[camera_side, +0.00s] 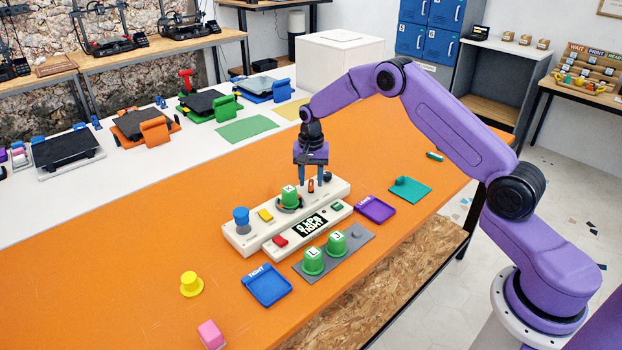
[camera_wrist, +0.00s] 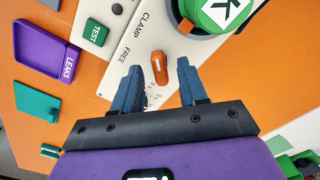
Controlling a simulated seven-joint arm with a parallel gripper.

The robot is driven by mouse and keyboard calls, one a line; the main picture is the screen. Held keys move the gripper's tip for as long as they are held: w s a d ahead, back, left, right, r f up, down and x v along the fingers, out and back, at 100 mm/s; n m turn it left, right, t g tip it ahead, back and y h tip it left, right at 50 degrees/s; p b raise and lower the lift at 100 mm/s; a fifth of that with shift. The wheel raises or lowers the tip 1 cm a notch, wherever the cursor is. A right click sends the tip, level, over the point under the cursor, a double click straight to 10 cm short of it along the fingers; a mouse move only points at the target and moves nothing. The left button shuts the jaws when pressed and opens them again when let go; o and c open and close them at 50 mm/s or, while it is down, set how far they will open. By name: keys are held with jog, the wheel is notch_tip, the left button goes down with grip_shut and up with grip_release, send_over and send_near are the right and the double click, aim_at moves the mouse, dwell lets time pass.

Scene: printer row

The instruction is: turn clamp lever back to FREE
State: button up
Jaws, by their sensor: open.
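The orange clamp lever (camera_wrist: 159,70) shows on the white panel in the wrist view, beside the printed words CLAMP and FREE. In the side view the clamp lever (camera_side: 311,187) is a small orange piece near the station's far right end. My gripper (camera_side: 311,182) points down over it. In the wrist view my gripper (camera_wrist: 160,64) is open, with one blue finger on each side of the lever and visible gaps. I cannot tell whether the fingertips reach down to its height. The white station (camera_side: 243,240) also carries a green piece marked K (camera_side: 289,195) in a dark round seat.
A blue knob (camera_side: 241,216) stands at the station's left end. A display unit (camera_side: 283,252) with a green TEST button (camera_wrist: 96,31) lies in front. Around it are a purple LEAKS tray (camera_side: 375,209), a blue tray (camera_side: 267,285) and two green pieces on a grey plate (camera_side: 350,247).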

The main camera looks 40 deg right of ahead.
jog(key=shift+f, duration=0.25)
grip_shut()
